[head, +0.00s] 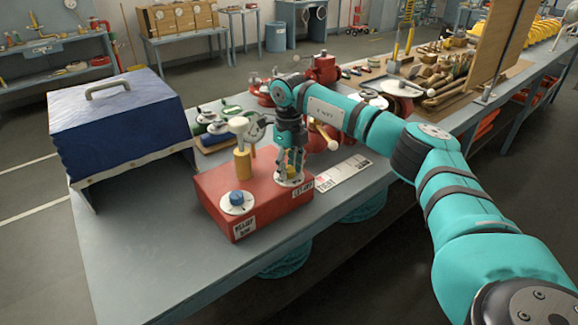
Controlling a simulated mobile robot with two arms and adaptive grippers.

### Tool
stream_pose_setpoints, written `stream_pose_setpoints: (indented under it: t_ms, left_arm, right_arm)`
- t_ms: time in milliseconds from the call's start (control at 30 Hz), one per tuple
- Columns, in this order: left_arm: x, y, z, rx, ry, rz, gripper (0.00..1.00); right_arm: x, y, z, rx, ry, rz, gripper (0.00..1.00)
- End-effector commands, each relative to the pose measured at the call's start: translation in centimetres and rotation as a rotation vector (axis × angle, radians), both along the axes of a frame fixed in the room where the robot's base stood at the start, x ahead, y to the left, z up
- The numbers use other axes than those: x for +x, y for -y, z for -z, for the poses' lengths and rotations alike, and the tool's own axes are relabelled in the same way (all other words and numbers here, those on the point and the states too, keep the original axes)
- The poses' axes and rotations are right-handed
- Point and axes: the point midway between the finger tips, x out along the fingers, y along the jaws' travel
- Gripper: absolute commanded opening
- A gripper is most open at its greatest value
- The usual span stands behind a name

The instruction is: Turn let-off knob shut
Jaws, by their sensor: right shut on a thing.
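The red box (262,212) sits on the grey bench. A small plate at its right end reads like "LET-OFF" (303,191). My right gripper (290,170) points down over a white dial disc (281,183) beside that plate and is shut on the let-off knob there, which the fingers mostly hide. I cannot tell how far the knob is turned. A blue knob (236,197) on another white dial stands at the front left of the box, above a "RELIEF" label. My left gripper is out of view.
A yellow-based fitting (243,164) rises from the box, left of my gripper. A blue case (118,120) with a handle stands at the left. Valves, tools and a white card (343,173) lie behind and right. The bench's front left (145,250) is clear.

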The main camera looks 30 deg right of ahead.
Motion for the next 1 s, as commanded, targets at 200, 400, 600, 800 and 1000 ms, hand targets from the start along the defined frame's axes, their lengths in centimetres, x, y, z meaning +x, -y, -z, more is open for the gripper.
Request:
stream_pose_setpoints:
  t_ms: [200,400,600,800,1000]
  left_arm:
    - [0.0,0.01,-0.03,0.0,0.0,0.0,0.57]
    - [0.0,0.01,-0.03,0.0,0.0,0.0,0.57]
    - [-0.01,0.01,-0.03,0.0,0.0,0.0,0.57]
    - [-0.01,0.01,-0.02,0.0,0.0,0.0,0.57]
    - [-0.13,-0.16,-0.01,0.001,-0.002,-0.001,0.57]
  right_arm:
    - [0.11,0.06,-0.19,-0.001,0.005,0.019,0.02]
    - [0.11,0.06,-0.2,-0.001,0.005,0.019,0.02]
    - [0.1,0.06,-0.18,0.0,0.004,0.018,0.48]
    - [0.05,0.03,-0.09,0.0,0.002,0.017,0.57]
    - [0.07,0.0,-0.45,0.0,0.003,0.016,0.57]
